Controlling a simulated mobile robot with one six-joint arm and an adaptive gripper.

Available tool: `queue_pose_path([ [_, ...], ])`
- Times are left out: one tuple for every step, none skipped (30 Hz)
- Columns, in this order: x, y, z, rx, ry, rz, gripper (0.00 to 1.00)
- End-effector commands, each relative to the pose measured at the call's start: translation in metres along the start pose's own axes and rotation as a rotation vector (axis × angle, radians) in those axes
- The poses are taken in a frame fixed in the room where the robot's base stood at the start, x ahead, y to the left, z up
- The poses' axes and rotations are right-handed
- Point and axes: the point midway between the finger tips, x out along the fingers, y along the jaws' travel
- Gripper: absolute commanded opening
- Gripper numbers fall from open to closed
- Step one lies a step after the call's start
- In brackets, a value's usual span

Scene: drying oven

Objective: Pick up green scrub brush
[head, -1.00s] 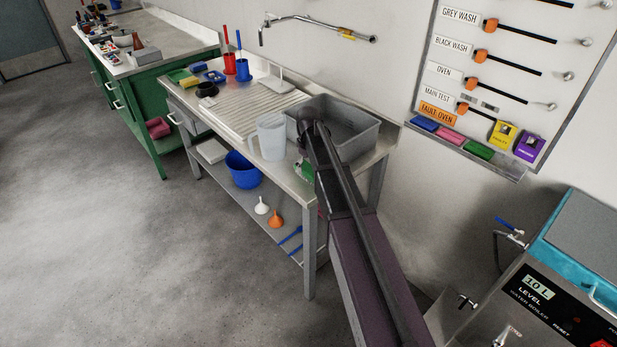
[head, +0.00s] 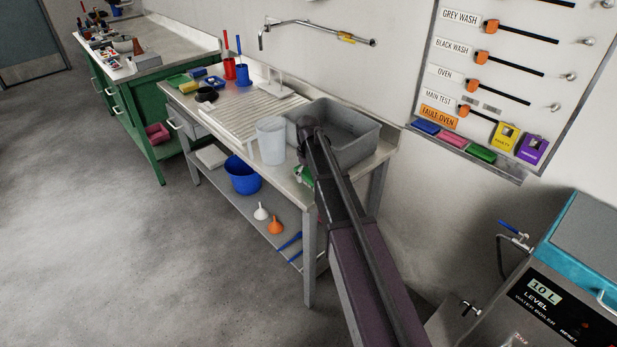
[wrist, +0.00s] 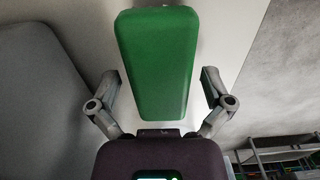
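The green scrub brush (head: 303,175) lies on the front edge of the steel sink bench, partly hidden behind my arm in the head view. In the wrist view the brush (wrist: 158,60) shows as a long green block pointing away from my palm. My gripper (wrist: 160,85) is open, with one finger on each side of the brush. A gap shows between each finger and the brush. The fingers cannot be made out in the head view.
A grey basin (head: 350,128) sits in the bench behind my arm. A translucent jug (head: 270,141) stands left of the brush. A blue bucket (head: 242,175) and funnels (head: 275,225) are on the lower shelf. The floor at left is clear.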

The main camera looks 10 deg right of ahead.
Motion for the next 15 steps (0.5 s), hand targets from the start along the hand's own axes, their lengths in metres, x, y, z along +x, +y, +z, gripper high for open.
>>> queue_pose_path([
  [0.0,0.0,0.0,0.0,0.0,0.0,0.88],
  [0.0,0.0,0.0,0.0,0.0,0.0,0.79],
  [0.0,0.0,0.0,0.0,0.0,0.0,0.67],
  [0.0,0.0,0.0,0.0,0.0,0.0,0.58],
  [0.0,0.0,0.0,0.0,0.0,0.0,0.49],
  [0.0,0.0,0.0,0.0,0.0,0.0,0.38],
  [0.0,0.0,0.0,0.0,0.0,0.0,0.29],
  [0.0,0.0,0.0,0.0,0.0,0.0,0.2],
  [0.0,0.0,0.0,0.0,0.0,0.0,0.2],
  [0.0,0.0,0.0,0.0,0.0,0.0,0.2],
  [0.0,0.0,0.0,0.0,0.0,0.0,0.2],
  [0.0,0.0,0.0,0.0,0.0,0.0,0.2],
  [0.0,0.0001,0.0,0.0,0.0,0.0,0.2],
  [0.0,0.0001,0.0,0.0,0.0,0.0,0.2],
  [0.0,0.0001,0.0,0.0,0.0,0.0,0.2],
])
